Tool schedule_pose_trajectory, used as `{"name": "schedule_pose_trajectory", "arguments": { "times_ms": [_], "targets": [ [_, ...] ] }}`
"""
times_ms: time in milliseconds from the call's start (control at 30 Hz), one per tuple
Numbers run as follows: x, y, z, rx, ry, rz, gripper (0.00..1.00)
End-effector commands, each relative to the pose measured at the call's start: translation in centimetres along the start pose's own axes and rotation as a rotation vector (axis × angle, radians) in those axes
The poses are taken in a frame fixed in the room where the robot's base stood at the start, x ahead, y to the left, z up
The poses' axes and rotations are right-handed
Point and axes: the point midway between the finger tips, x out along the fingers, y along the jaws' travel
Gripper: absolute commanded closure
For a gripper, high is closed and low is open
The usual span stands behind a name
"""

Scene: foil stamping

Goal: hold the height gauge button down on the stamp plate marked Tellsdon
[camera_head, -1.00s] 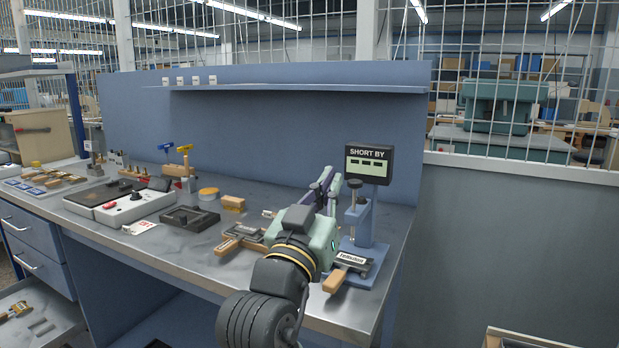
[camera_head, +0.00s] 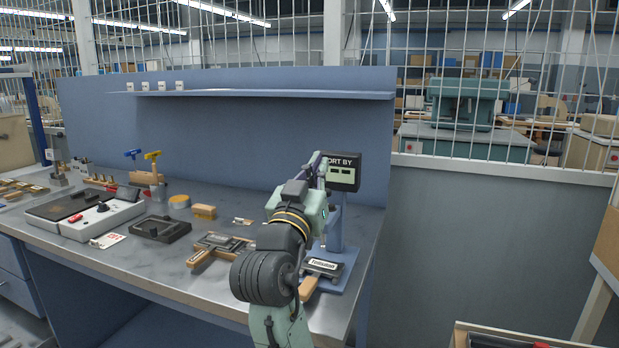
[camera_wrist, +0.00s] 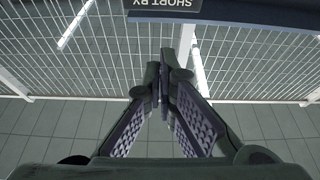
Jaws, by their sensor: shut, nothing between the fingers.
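The height gauge has a dark display (camera_head: 345,178) headed SHORT BY, on a blue column (camera_head: 334,226) at the bench's right end. The display's edge also shows upside down at the top of the wrist view (camera_wrist: 165,4). A stamp plate (camera_head: 323,267) with a small label, apparently Tellsdon, lies on the gauge's blue base, its wooden handle (camera_head: 307,288) toward me. My gripper (camera_head: 317,162) is shut and empty, raised in front of the display and covering its left part. Its fingertips meet in the wrist view (camera_wrist: 164,88). The gauge's button is hidden behind my gripper and arm.
A second handled plate (camera_head: 222,245) lies left of my arm. A shelf (camera_head: 260,95) spans the back panel.

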Motion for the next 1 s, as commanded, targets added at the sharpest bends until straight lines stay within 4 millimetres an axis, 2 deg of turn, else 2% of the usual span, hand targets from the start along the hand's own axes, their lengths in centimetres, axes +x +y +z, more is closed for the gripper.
{"name": "schedule_pose_trajectory", "arguments": {
  "times_ms": [33, 133, 300, 833, 1000],
  "targets": [
    [1.3, 0.1, -0.3, -0.002, -0.002, 0.002, 1.0],
    [0.6, 0.0, 1.6, -0.002, -0.006, 0.0, 1.0],
    [-0.1, 0.0, 3.1, -0.001, -0.002, 0.0, 1.0],
    [-0.5, 0.0, 4.0, 0.0, 0.0, -0.001, 1.0],
    [-1.1, -0.2, 5.5, 0.001, 0.0, -0.003, 1.0]
  ]
}}
